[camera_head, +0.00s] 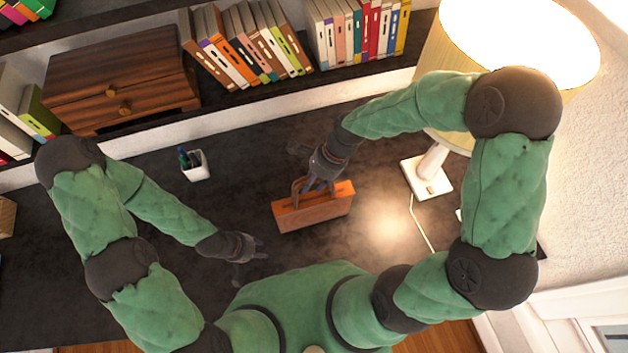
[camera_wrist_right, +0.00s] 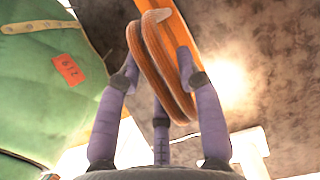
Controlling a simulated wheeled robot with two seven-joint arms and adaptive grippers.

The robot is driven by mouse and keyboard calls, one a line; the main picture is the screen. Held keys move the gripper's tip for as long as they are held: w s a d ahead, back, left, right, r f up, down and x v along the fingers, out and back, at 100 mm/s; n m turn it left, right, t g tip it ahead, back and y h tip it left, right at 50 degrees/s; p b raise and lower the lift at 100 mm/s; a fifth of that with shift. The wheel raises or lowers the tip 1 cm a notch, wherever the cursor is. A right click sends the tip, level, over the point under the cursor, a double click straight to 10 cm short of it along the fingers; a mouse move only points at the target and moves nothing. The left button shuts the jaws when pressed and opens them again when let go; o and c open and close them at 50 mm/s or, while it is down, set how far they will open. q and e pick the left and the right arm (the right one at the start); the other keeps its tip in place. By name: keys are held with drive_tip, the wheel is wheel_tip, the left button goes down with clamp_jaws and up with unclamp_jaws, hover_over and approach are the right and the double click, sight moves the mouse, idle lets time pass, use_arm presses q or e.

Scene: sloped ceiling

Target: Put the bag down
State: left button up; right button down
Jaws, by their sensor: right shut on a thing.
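The orange-brown bag (camera_head: 315,210) is in the middle of the head view, over the dark desk (camera_head: 120,245). It looks upright, with its handles at the top. I cannot tell whether its bottom touches the desk. My right gripper (camera_head: 318,186) is above the bag, shut on its handles. The right wrist view shows two looped handles (camera_wrist_right: 160,60) between the purple fingers, with part of the orange bag (camera_wrist_right: 186,25) behind them. My left gripper (camera_head: 257,257) is to the left of the bag, apart from it, with its fingers spread and nothing between them.
A white pen cup (camera_head: 196,167) stands at the left. A lamp with a white base (camera_head: 427,178) and a cord stands right of the bag. Shelves with books (camera_head: 255,45) and a wooden drawer box (camera_head: 120,80) line the back. The desk around the bag is mostly clear.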

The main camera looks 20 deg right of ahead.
drive_tip(key=c, duration=0.8)
unclamp_jaws()
drive_tip(key=shift+d+f, duration=0.1)
drive_tip(key=shift+f, duration=0.05)
drive_tip(key=v, duration=1.2)
